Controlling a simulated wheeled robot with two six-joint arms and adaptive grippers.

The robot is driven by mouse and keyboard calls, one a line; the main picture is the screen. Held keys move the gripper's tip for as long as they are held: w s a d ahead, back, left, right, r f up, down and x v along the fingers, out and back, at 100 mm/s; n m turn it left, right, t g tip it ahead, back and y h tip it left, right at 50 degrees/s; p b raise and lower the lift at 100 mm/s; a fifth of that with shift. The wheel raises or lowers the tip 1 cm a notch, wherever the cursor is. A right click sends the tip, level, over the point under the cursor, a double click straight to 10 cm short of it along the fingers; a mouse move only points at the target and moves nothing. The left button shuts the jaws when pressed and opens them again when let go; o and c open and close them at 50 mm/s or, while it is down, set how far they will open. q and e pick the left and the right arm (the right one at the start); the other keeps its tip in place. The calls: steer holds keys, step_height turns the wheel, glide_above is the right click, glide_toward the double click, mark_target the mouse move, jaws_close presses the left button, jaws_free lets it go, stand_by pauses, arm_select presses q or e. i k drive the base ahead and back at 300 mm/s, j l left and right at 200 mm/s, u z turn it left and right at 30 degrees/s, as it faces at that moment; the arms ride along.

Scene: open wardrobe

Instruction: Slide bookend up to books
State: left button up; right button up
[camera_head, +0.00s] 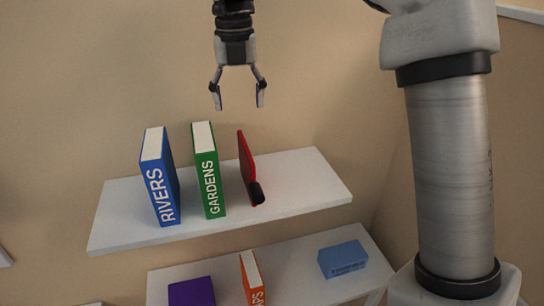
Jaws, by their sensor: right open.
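The bookend (246,164) is a red upright plate with a black piece at its front foot. It stands on the upper white shelf (310,185), to the right of the books and apart from them. The green book GARDENS (208,172) stands upright nearest to it, with a gap between. The blue book RIVERS (159,178) stands to the left of the green one, with another gap. My right gripper (238,98) is open and empty, with its fingers pointing down, above the bookend and the green book in the picture. My left gripper is not in view.
A lower white shelf (297,274) holds a purple box (192,292), an orange book (252,277) and a blue box (342,259). The upper shelf is bare right of the bookend. My own arm fills the right side of the view.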

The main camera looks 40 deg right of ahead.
mark_target(247, 165)
steer(key=z, duration=1.1)
